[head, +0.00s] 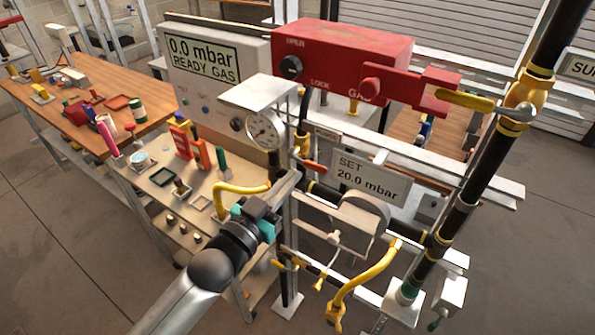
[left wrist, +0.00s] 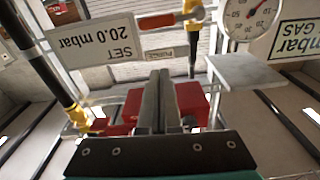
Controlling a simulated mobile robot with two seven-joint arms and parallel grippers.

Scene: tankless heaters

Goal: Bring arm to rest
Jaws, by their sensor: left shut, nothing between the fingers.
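My left arm comes in from the lower left in the head view. Its dark gripper (head: 268,207), with a teal band behind it, is in front of the gas rig, near a yellow curved handle (head: 240,187) and a steel upright. I cannot tell from this view whether it touches either. In the left wrist view the two grey fingers (left wrist: 158,98) are together with nothing between them. My right gripper is in neither view.
The rig carries a display panel (head: 205,70), a red gas box (head: 340,60), a gauge (head: 264,131), a "SET 20.0 mbar" sign (head: 369,181) and yellow-and-black pipes. A wooden bench (head: 60,112) with tools stands left. Floor is open at lower left.

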